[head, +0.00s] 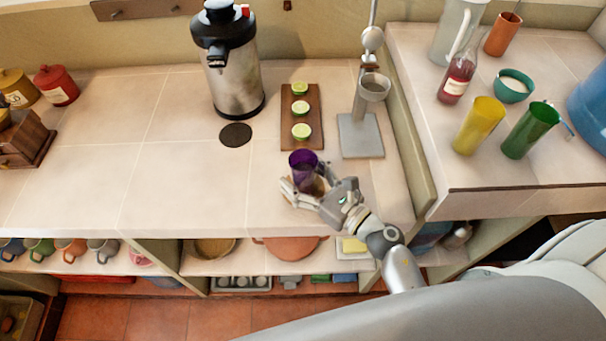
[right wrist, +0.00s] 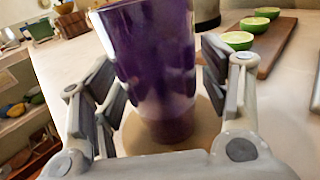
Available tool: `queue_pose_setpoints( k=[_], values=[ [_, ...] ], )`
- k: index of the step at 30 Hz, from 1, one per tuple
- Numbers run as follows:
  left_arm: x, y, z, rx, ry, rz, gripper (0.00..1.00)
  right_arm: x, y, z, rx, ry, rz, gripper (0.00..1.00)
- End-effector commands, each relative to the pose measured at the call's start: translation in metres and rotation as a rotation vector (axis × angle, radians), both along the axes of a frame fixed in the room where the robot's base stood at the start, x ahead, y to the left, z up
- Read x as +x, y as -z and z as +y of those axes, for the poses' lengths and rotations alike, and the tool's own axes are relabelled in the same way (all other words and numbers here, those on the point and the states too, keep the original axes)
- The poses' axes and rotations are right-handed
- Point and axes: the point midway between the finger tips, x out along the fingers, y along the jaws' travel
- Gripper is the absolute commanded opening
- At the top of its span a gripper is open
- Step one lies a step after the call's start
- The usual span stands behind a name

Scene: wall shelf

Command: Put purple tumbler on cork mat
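The purple tumbler (head: 302,160) is upright near the front edge of the counter, below the lime board. In the right wrist view the tumbler (right wrist: 155,65) is between the fingers of my right gripper (right wrist: 165,85). The fingers are spread to either side, with a visible gap on the right. A round tan mat, likely the cork mat (right wrist: 203,135), shows under the tumbler's base, which looks to rest on it. In the head view my right gripper (head: 304,190) hides most of the base and mat. My left gripper is not in view.
A dark round mat (head: 235,134) lies in front of the steel urn (head: 236,85). A wooden board (head: 315,117) with lime halves and a grey press stand (head: 360,137) are behind the tumbler. The yellow (head: 479,125) and green (head: 530,130) tumblers stand right. The counter's left is mostly clear.

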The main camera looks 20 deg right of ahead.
Motion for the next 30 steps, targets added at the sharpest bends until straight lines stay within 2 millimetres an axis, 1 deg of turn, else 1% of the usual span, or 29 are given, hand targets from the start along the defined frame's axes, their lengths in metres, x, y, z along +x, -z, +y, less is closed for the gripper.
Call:
queue_pose_setpoints(
  k=[7, 10, 11, 14, 24, 30],
  values=[
    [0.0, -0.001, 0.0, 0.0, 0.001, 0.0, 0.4, 0.0, -0.001, 0.0, 0.0, 0.0, 0.0, 0.69],
    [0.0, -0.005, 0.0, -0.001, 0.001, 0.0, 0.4, 0.0, -0.005, 0.0, 0.0, 0.0, 0.0, 0.69],
    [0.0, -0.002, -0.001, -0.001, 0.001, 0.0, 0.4, -0.003, -0.002, -0.002, -0.001, 0.0, 0.002, 0.69],
    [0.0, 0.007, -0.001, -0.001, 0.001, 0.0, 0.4, -0.016, 0.002, -0.009, -0.004, 0.0, 0.003, 0.69],
    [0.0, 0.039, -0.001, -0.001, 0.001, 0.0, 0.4, -0.075, 0.003, -0.041, -0.003, 0.0, 0.003, 0.69],
    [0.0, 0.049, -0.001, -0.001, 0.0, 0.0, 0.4, -0.097, 0.0, -0.054, -0.001, 0.0, 0.002, 0.69]
  ],
)
